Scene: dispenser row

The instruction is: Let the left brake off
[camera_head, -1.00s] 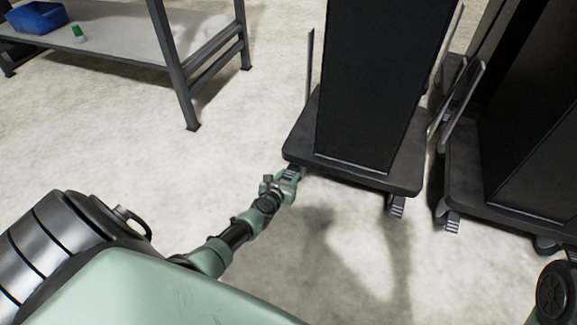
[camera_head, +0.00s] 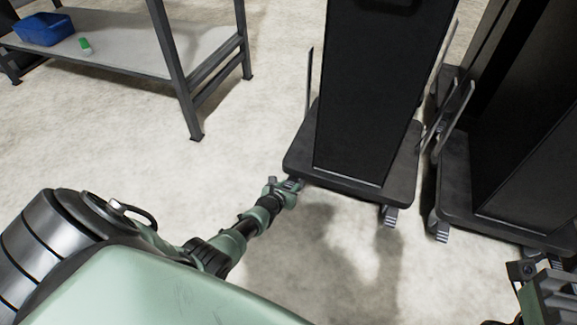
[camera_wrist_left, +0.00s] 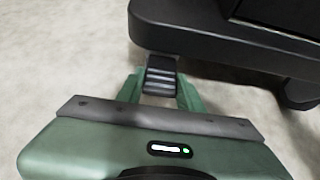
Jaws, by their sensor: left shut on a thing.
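A black dispenser (camera_head: 365,90) stands on a dark wheeled base (camera_head: 345,183). My left gripper (camera_head: 297,183) is low at the base's front left corner, shut on the ridged grey brake pedal of the left caster. In the left wrist view the pedal (camera_wrist_left: 160,78) sits between the green fingers (camera_wrist_left: 160,88), just under the base's edge. The caster wheel behind it is hidden. The right caster's brake pedal (camera_head: 390,216) sticks out below the base's front right.
A second dark dispenser on a wheeled base (camera_head: 460,205) stands close on the right, with a narrow gap between. A metal shelf table (camera_head: 150,50) at the upper left holds a blue bin (camera_head: 43,29) and a small green-and-white item (camera_head: 86,46). The floor in front is clear.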

